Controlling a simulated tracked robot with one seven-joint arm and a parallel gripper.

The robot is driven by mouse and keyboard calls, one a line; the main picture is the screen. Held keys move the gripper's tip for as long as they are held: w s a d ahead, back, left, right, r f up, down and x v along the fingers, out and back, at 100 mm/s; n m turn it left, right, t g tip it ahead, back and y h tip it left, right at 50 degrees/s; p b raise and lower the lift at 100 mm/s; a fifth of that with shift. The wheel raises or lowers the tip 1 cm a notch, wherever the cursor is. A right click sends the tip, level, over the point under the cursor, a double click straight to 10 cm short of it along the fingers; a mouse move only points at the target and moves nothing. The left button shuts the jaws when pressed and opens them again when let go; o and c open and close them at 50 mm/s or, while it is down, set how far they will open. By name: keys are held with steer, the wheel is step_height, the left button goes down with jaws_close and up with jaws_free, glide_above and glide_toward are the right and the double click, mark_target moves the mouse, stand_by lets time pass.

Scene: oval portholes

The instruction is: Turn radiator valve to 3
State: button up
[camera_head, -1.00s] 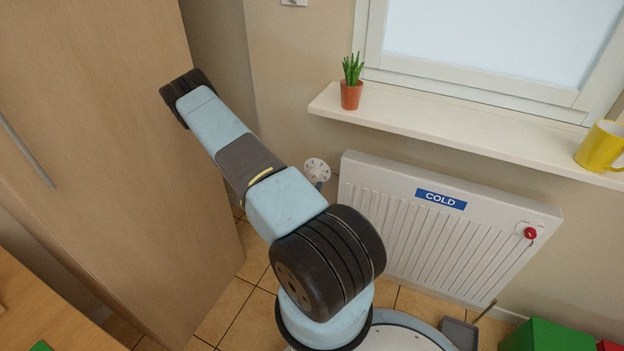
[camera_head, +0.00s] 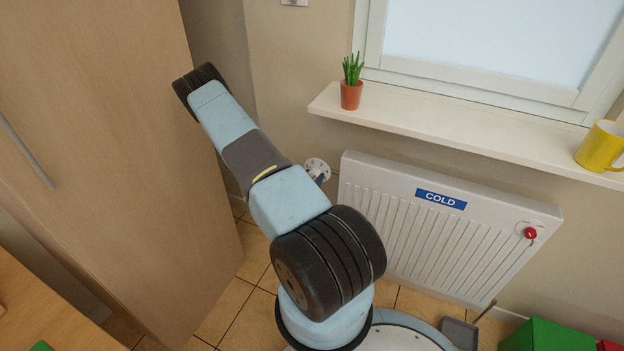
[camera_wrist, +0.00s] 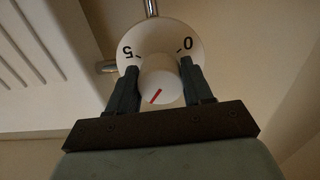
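The radiator valve is a white knob (camera_wrist: 160,82) with a red mark, in front of a white dial plate (camera_wrist: 160,35). In the wrist view the plate shows "5" on the left and "0" on the right; other numbers are hidden. The red mark slants toward the lower left. My gripper (camera_wrist: 160,78) has its two dark fingers on either side of the knob, at or very close to its sides; I cannot tell whether they press on it. In the head view the dial (camera_head: 316,166) is partly covered and my arm hides most of my gripper.
The white radiator (camera_head: 440,235) with a blue "COLD" sign (camera_head: 441,199) and a red knob (camera_head: 530,233) is right of the valve. A sill (camera_head: 450,130) above holds a potted plant (camera_head: 351,94) and a yellow mug (camera_head: 600,147). A tall wooden cabinet (camera_head: 100,150) stands left.

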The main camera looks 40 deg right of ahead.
steer(key=c, duration=0.5)
steer(key=shift+s+f+n, duration=0.1)
steer(key=shift+s+n, duration=0.05)
steer(key=shift+n, duration=1.25)
steer(key=o, duration=1)
steer(key=shift+a, duration=0.15)
steer(key=v, duration=1.3)
steer(key=shift+a, duration=0.25)
